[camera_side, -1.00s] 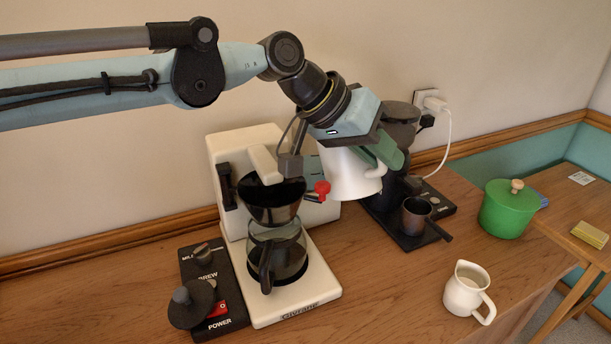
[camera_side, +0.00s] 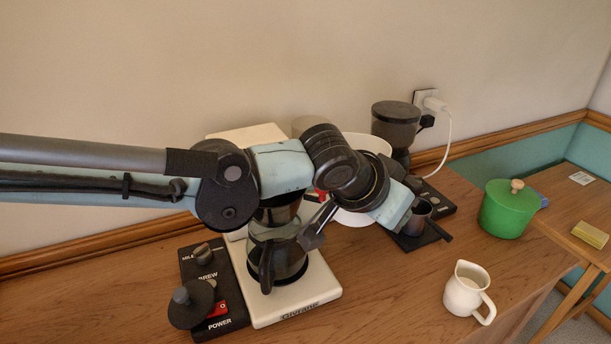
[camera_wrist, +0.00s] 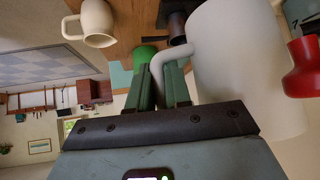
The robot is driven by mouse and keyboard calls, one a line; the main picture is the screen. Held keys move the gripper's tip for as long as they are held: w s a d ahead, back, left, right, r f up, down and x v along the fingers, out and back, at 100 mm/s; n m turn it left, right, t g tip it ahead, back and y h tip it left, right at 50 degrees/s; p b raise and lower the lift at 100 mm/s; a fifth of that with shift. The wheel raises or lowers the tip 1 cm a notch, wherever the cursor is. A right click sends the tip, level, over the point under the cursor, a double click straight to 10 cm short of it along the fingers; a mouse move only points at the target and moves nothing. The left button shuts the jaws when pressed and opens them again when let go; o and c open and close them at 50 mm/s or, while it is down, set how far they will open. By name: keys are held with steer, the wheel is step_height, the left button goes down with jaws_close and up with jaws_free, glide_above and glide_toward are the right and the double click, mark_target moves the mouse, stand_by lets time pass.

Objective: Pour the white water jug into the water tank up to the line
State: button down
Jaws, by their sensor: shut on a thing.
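The white water jug (camera_side: 350,217) is largely hidden behind my wrist in the side view, beside the right side of the coffee maker. In the wrist view the jug (camera_wrist: 235,60) fills the right part, and my gripper (camera_wrist: 167,82) is shut on its curved handle (camera_wrist: 168,58). The fingers are hidden behind my arm in the side view. The cream coffee maker (camera_side: 247,134) is partly covered by my arm. I cannot make out the water tank's line or the water level, or whether water is flowing.
A glass carafe (camera_side: 287,262) stands on the coffee maker's base. A dark grinder (camera_side: 395,122) stands behind the jug, with a metal cup (camera_side: 417,216) in front. A green pot (camera_side: 507,210) and small white pitcher (camera_side: 467,289) stand right. The front counter between coffee maker and pitcher is clear.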

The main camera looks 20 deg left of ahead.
steer(key=shift+r, duration=2.35)
steer(key=shift+s+d+r, duration=0.1)
steer(key=shift+s+r, duration=0.1)
steer(key=shift+r, duration=0.25)
steer(key=s+a+r+n+y, duration=0.1)
steer(key=s+r, duration=0.2)
steer(key=r, duration=0.4)
steer(key=s+a+r+n+y, duration=0.1)
steer(key=s+r+n, duration=0.15)
steer(key=r, duration=0.35)
steer(key=a+f+n+g+y, duration=0.1)
steer(key=a+f+n+y, duration=0.2)
steer(key=a, duration=0.9)
steer(key=s+a+f+n+g+y, duration=0.1)
steer(key=a+f+n+y, duration=0.2)
steer(key=a, duration=1)
steer(key=s+a+f+n+y, duration=0.1)
steer(key=a+f+n+y, duration=0.2)
steer(key=a, duration=1)
step_height(320, 180, down, 6)
steer(key=n, duration=0.3)
steer(key=shift+a+r+n+g+y, duration=0.2)
steer(key=shift+n+g+y, duration=0.1)
steer(key=shift+n+g, duration=0.1)
steer(key=shift+r, duration=0.1)
